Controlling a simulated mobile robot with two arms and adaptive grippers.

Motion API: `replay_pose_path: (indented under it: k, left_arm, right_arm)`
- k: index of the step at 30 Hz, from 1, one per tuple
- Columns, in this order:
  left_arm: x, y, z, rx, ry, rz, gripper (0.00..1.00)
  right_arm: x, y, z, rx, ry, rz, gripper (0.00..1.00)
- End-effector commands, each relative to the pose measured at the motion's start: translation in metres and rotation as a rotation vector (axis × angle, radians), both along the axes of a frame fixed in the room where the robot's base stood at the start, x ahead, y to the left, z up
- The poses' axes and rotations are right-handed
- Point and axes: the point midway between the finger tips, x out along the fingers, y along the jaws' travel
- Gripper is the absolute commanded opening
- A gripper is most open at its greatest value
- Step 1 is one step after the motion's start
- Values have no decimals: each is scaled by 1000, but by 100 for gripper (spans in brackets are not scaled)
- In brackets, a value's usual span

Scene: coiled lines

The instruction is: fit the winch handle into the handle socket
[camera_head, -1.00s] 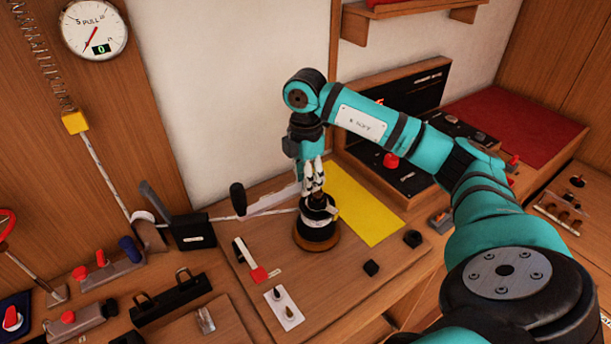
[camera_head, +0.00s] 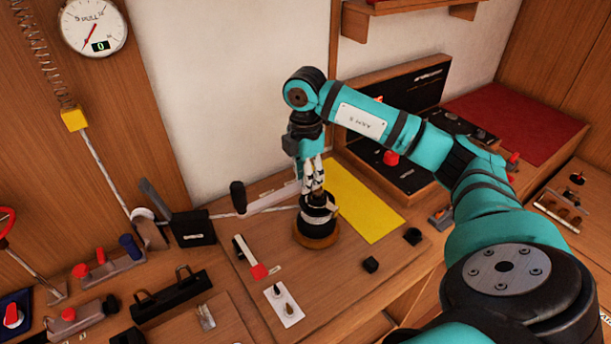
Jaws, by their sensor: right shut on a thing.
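The winch handle (camera_head: 268,200) is a pale grey bar with a black upright grip at its left end. My right gripper (camera_head: 312,188) points down and is shut on the handle's right end. It is directly above the black winch drum (camera_head: 317,217), which stands on a round wooden base. The handle socket at the top of the drum is hidden by the fingers, so I cannot tell whether the handle's end is in it. My left gripper is out of view.
A line runs from the yellow block (camera_head: 74,119) past a black box (camera_head: 192,229) to the drum. A yellow sheet (camera_head: 366,210) lies right of the drum.

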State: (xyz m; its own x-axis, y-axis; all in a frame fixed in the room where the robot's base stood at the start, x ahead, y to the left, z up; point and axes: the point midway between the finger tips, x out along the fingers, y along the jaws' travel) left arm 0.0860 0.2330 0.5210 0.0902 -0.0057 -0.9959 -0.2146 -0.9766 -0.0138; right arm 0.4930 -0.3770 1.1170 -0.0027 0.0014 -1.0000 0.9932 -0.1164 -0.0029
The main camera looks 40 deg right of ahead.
Motion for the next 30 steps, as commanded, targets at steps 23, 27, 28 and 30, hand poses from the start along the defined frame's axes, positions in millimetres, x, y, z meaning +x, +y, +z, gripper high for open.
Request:
replay_pose_path:
  k: [23, 27, 28, 30]
  left_arm:
    - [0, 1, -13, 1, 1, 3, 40]
    - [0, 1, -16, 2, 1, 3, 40]
    - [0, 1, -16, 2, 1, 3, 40]
    - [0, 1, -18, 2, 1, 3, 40]
  right_arm:
    - [0, 0, -18, 1, -2, 0, 0]
    - [0, 0, -22, 1, -2, 0, 0]
    - [0, 0, -23, 1, -2, 0, 0]
    - [0, 0, -25, 1, -2, 0, 0]
